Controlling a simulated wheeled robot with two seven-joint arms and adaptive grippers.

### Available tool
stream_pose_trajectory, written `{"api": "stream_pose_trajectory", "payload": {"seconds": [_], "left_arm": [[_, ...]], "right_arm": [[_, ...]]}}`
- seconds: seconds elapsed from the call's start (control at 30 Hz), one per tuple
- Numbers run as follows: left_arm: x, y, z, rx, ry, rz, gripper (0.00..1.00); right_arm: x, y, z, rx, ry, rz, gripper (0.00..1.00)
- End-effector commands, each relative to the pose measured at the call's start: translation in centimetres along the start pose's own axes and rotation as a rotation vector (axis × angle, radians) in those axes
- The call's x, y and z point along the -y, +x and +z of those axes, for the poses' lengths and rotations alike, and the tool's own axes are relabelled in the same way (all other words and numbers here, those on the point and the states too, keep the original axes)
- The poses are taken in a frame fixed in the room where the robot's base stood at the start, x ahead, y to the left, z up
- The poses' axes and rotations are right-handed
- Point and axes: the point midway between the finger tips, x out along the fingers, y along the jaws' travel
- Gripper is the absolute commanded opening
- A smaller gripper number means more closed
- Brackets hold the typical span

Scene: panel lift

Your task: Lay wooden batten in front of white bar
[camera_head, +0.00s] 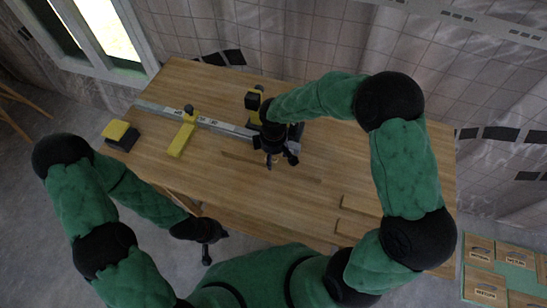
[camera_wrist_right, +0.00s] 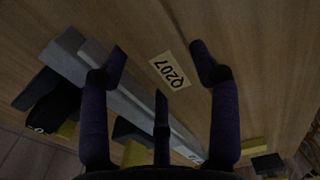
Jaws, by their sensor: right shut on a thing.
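The white bar (camera_head: 220,126) lies slantwise along the back of the wooden table and passes behind my right gripper; the right wrist view shows it as a pale strip (camera_wrist_right: 125,103). A thin wooden batten (camera_head: 305,177) lies along the near side of the bar, apart from it and close to the table's colour. My right gripper (camera_head: 269,158) is low over the batten and shut on it, though the grip itself is hard to make out. In the right wrist view its fingers (camera_wrist_right: 160,65) stand around a label reading Q207. My left gripper (camera_head: 213,240) is empty and open off the table's front edge.
A yellow piece with a black knob (camera_head: 182,138) sits across the bar. A black and yellow block (camera_head: 120,134) stands at the table's left end. Wooden pieces (camera_head: 361,206) lie front right. Boxes (camera_head: 483,286) are at the lower right. The front middle is clear.

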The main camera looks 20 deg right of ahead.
Motion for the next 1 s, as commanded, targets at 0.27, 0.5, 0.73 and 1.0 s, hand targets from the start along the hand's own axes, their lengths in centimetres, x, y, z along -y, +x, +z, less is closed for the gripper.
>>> {"api": "stream_pose_trajectory", "payload": {"seconds": [0.27,0.5,0.73,1.0], "left_arm": [[0.10,0.28,-0.01,0.000,0.000,0.000,0.00],[0.18,0.50,-0.02,0.000,0.000,0.000,0.00],[0.17,0.48,-0.02,0.000,0.000,0.000,0.00],[0.04,0.11,0.00,0.000,0.000,0.000,0.00]], "right_arm": [[-0.12,0.57,-0.05,-0.002,0.001,0.003,0.21],[-0.08,0.95,-0.03,-0.001,0.000,0.003,0.76],[-0.07,0.92,-0.03,-0.001,0.001,0.002,0.86],[-0.10,0.25,-0.05,-0.002,0.001,0.003,0.86]]}}
